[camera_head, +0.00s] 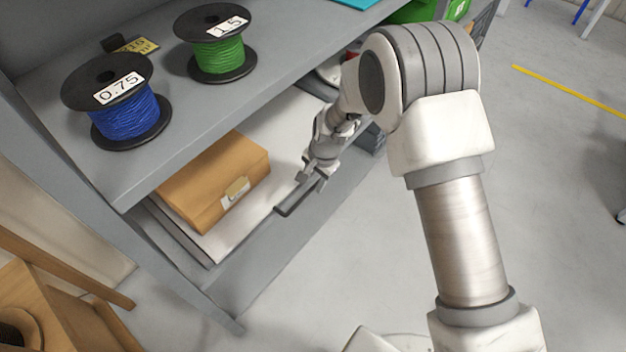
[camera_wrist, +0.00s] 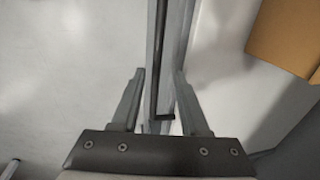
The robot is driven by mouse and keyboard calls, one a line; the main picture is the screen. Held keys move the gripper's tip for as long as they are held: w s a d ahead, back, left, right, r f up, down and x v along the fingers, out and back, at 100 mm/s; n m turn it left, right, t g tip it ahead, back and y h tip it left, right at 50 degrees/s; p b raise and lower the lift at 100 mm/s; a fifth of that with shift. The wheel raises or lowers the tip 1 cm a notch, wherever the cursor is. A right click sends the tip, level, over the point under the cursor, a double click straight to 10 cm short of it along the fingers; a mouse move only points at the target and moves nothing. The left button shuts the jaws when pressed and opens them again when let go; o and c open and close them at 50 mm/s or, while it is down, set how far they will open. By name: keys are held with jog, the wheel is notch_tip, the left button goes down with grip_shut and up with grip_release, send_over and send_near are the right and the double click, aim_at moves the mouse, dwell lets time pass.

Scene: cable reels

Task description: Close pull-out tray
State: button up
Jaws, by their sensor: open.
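The pull-out tray (camera_head: 285,135) is a pale, flat surface low in the grey shelf unit, under the upper shelf. A brown cardboard box (camera_head: 215,180) with a label lies on it; the box also shows at the upper right of the wrist view (camera_wrist: 286,38). A dark bar handle (camera_head: 292,203) runs along the tray's front edge. My gripper (camera_head: 312,180) is at this handle. In the wrist view my gripper (camera_wrist: 158,72) is open, with one finger on each side of the handle (camera_wrist: 161,60). Finger contact cannot be told.
Blue (camera_head: 125,112) and green (camera_head: 217,52) cable reels stand on the upper shelf (camera_head: 170,150), above the tray. A wooden piece of furniture (camera_head: 60,310) stands at the lower left. The grey floor (camera_head: 560,170) at the right is open.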

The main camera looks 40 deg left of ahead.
jog(key=d+r+p, duration=0.3)
jog(key=r, duration=1.3)
jog(key=shift+d+r+p, duration=0.15)
jog(key=shift+r+p, duration=0.1)
jog(key=shift+p, duration=0.1)
jog(key=shift+s, duration=0.1)
jog(key=w+d+r+t, duration=0.3)
jog(key=d+r, duration=1.5)
jog(key=d, duration=0.3)
jog(key=s+d+r+t+h, duration=0.1)
jog(key=s+d+r, duration=0.2)
jog(key=s+d, duration=0.55)
jog(key=s+d+r+t+h, duration=0.1)
jog(key=s+d+r, duration=0.3)
jog(key=d, duration=0.7)
notch_tip(320, 180, up, 12)
jog(key=s+p, duration=0.1)
jog(key=p, duration=1.2)
jog(key=shift+s+d+r+n, duration=0.15)
jog(key=shift+s+r+n, duration=0.1)
jog(key=shift+n, duration=0.15)
